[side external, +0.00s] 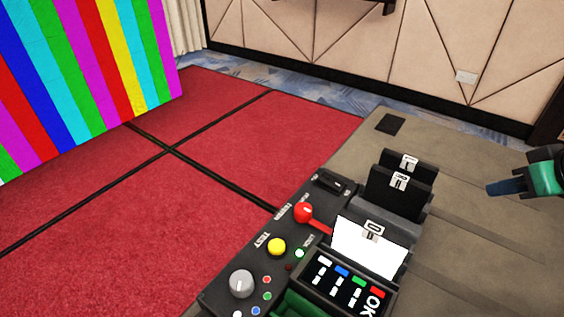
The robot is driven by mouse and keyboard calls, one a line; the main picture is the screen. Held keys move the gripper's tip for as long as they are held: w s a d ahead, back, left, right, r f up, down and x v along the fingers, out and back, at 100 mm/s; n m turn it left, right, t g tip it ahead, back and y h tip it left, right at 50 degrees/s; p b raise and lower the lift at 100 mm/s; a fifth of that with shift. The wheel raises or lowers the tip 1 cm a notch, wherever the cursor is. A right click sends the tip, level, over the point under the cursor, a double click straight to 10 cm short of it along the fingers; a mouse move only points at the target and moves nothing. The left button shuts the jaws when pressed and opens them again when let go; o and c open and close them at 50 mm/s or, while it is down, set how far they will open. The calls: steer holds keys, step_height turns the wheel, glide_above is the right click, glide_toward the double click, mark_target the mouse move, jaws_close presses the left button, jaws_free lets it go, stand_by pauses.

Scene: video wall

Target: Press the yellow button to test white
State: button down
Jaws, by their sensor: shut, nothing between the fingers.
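The yellow button (277,246) is a round dome on a black control panel (222,292), beside a "TEST" label. Its top is in clear view and nothing touches it. My gripper (492,188) is at the right edge, with dark fingers and a green body partly cut off by the frame. It is shut and empty, well to the right of the button and apart from the panel. The video wall (85,70) at the upper left shows slanted stripes of several colours, not plain white.
Beside the button are a red lever (303,212), a grey knob (241,283) and small coloured buttons. A white screen (370,248), a dark screen marked "OK" (345,286) and upright black panels (396,190) stand to the right. Red flooring (150,220) lies beyond.

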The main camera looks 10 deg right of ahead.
steer(key=w+a+r+y, duration=0.2)
steer(key=w+a, duration=0.1)
steer(key=a, duration=0.4)
steer(key=n+g+y, duration=0.1)
steer(key=y, duration=0.4)
glide_above(281, 249)
steer(key=shift+f, duration=0.15)
steer(key=shift+f, duration=4.4)
steer(key=shift+f, duration=0.4)
